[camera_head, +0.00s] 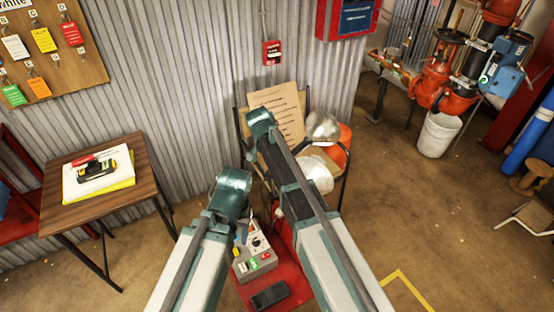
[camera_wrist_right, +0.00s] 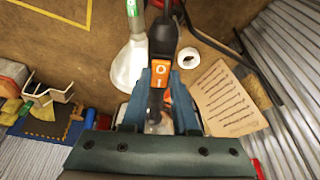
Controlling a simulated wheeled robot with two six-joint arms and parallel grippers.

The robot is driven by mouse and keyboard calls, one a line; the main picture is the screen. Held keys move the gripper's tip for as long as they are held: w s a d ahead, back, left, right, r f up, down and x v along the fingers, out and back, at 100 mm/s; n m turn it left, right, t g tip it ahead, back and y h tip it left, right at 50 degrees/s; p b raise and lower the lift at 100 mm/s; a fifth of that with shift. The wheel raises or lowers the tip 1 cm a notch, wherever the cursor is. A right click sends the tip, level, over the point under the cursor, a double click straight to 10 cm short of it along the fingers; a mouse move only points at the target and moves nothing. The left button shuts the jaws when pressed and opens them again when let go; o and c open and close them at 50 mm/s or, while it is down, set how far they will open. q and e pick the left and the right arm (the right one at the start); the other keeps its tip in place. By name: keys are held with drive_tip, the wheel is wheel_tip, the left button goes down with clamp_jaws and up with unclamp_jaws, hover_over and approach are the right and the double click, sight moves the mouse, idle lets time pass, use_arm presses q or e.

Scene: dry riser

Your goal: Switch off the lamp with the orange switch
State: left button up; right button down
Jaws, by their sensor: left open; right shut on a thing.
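In the right wrist view my right gripper (camera_wrist_right: 160,88) is shut on a black body that carries an orange switch (camera_wrist_right: 161,73) with a pale ring mark. The switch faces the camera between the two blue-grey fingers. I take this black body (camera_wrist_right: 162,37) to be part of the lamp; its lower end is hidden by the gripper. Whether the lamp is lit cannot be told. In the head view my right gripper is hidden behind its arm. My left gripper (camera_head: 243,230), partly hidden by its own arm, is open above the red cart.
A grey box (camera_head: 254,264) with colored labels and a dark phone-like thing (camera_head: 270,295) are on the red cart top. A chair holds a cardboard sign (camera_head: 278,112) and white and orange things. A wooden table (camera_head: 65,208) stands left; a white bucket (camera_head: 438,134) stands right.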

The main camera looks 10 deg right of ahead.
drive_tip(key=shift+s+t+h, duration=0.1)
drive_tip(key=shift+t+h, duration=0.2)
drive_tip(key=c, duration=0.7)
unclamp_jaws()
drive_tip(key=shift+a+r, duration=0.1)
drive_tip(key=p+v, duration=1.2)
drive_tip(key=v, duration=0.1)
drive_tip(key=shift+r+p, duration=0.3)
drive_tip(key=shift+p, duration=0.05)
